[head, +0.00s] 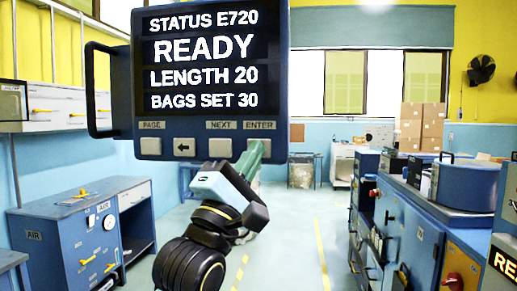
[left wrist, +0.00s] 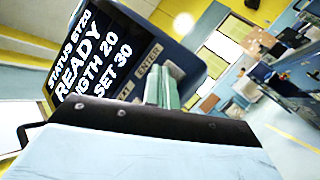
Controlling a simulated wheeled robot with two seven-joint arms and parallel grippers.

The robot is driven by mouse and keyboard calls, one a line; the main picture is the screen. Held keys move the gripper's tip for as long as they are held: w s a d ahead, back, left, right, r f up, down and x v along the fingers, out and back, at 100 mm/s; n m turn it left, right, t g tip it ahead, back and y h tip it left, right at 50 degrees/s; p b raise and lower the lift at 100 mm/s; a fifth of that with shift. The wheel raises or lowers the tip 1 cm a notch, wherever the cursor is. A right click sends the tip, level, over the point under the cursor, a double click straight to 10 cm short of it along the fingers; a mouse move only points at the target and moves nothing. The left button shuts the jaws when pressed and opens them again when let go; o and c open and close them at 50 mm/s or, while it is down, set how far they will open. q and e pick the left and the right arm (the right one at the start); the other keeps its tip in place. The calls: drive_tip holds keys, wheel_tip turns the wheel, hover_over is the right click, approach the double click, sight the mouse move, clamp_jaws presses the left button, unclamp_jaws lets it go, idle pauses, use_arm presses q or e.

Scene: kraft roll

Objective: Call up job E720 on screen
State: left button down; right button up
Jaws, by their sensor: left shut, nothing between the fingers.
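The blue control panel (head: 207,75) hangs in front of me in the head view. Its screen reads STATUS E720, READY, LENGTH 20, BAGS SET 30. Below the screen is a row of buttons: PAGE (head: 151,146), a left-arrow button (head: 184,147), NEXT (head: 220,147) and ENTER, labelled at the right end. My left gripper (head: 257,148) is shut and empty, with its green fingertips over the ENTER button, which they mostly hide. In the left wrist view the fingertips (left wrist: 162,92) are beside the ENTER label; I cannot tell whether they touch. My right gripper is not in view.
A blue cabinet with gauges (head: 85,240) stands at the left. Blue machinery (head: 415,235) lines the right side, with a round blue drum (head: 468,187) on top. Stacked cartons (head: 420,127) are at the back right. The floor between, with yellow lines, is clear.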

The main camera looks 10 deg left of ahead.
use_arm(q)
drive_tip(key=shift+s, duration=0.8)
drive_tip(key=s+p, duration=0.1)
drive_tip(key=s, duration=0.4)
drive_tip(key=shift+a+p, duration=0.15)
drive_tip(key=shift+p, duration=0.2)
idle(0.4)
